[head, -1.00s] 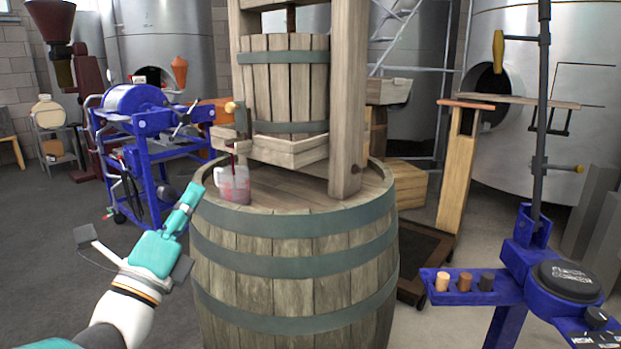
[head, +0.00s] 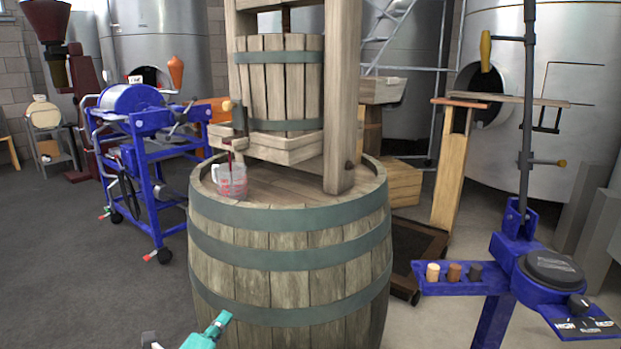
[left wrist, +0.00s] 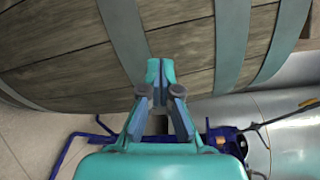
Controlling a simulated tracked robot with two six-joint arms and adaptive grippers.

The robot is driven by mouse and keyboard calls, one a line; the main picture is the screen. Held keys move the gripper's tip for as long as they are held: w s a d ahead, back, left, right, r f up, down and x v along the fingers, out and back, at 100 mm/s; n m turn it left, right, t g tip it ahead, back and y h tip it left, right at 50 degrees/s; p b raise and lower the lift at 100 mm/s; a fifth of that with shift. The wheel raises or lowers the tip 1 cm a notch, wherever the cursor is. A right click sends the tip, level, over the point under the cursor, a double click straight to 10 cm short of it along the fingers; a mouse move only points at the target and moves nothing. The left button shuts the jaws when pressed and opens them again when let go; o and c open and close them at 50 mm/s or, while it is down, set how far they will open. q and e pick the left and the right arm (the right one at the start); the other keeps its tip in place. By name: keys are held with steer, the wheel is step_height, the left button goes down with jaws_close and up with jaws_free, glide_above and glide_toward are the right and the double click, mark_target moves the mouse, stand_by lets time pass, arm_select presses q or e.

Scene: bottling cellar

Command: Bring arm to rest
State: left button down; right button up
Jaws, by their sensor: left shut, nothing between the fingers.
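My left gripper (head: 222,320) is low at the bottom edge of the head view, in front of and to the left of the barrel's lower part. In the left wrist view its teal fingers (left wrist: 160,72) are together with nothing between them. The wooden barrel (head: 290,288) stands upright in the middle, and its staves and bands fill the top of the left wrist view. I cannot tell how close the fingertips are to the barrel. My right gripper is in neither view.
A wooden basket press (head: 341,110) and a measuring jug with red liquid (head: 232,182) stand on the barrel. A blue wheeled machine (head: 150,190) is at left, a blue corking stand (head: 495,280) at right. Grey floor (head: 90,270) is clear at front left.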

arm_select(q)
steer(key=s+d+f+n+g, duration=0.1)
steer(key=s+f+n+g, duration=0.4)
steer(key=f, duration=0.7)
steer(key=s+d+f+n+g, duration=0.2)
steer(key=s+f+n+g, duration=0.3)
steer(key=f, duration=0.8)
steer(key=s+d+f+n+g, duration=0.15)
steer(key=s+f+n, duration=0.3)
steer(key=s, duration=0.45)
steer(key=s+d+f+n+g, duration=0.1)
steer(key=s+f+n+g, duration=0.3)
steer(key=s, duration=0.4)
steer(key=s+r+n+p, duration=0.1)
steer(key=r+n+p, duration=0.3)
steer(key=r+p, duration=1.1)
steer(key=s+r+n+p, duration=0.2)
steer(key=r+n+p, duration=0.2)
steer(key=r+p, duration=1)
steer(key=shift+s+r+p, duration=0.25)
steer(key=shift+r+p, duration=0.1)
steer(key=shift+p, duration=0.2)
